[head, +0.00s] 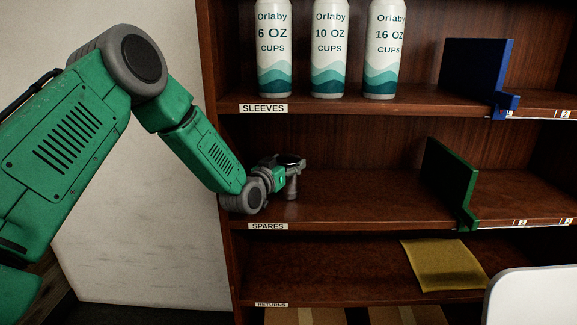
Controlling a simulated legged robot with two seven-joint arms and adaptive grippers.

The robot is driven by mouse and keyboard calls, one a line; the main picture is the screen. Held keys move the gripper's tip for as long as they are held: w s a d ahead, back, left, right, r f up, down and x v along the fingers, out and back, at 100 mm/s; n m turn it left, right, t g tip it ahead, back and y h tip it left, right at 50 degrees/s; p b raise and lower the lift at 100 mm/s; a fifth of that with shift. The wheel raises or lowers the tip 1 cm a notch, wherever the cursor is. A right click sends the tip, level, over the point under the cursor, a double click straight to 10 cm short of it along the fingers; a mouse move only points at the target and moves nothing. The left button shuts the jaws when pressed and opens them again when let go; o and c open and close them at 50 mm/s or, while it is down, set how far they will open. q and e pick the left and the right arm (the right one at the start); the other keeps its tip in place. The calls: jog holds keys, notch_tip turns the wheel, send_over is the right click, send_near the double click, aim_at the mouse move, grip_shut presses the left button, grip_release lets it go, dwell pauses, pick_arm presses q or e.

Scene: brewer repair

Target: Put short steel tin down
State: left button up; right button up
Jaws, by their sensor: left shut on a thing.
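My left gripper (291,174) is over the left end of the middle shelf, the one labelled SPARES. It is shut on a small grey, shiny thing that I take to be the short steel tin (292,163). The tin is mostly hidden by the fingers and very small in the picture, so its outline is unclear. I cannot tell whether it touches the shelf board. The SPARES shelf (350,198) is bare around the gripper. My right gripper is not in view.
A green divider (448,185) stands to the right on the SPARES shelf. Above, three Orlaby cup sleeves (328,50) and a blue divider (478,70) stand on the SLEEVES shelf. A yellow cloth (443,265) lies on the RETURNS shelf. A white edge (530,298) shows lower right.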

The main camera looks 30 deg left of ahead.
pick_arm(q)
jog(key=o, duration=1.5)
jog(key=shift+c, duration=0.2)
jog(key=s+p, duration=0.1)
jog(key=s, duration=1.1)
jog(key=shift+d, duration=0.4)
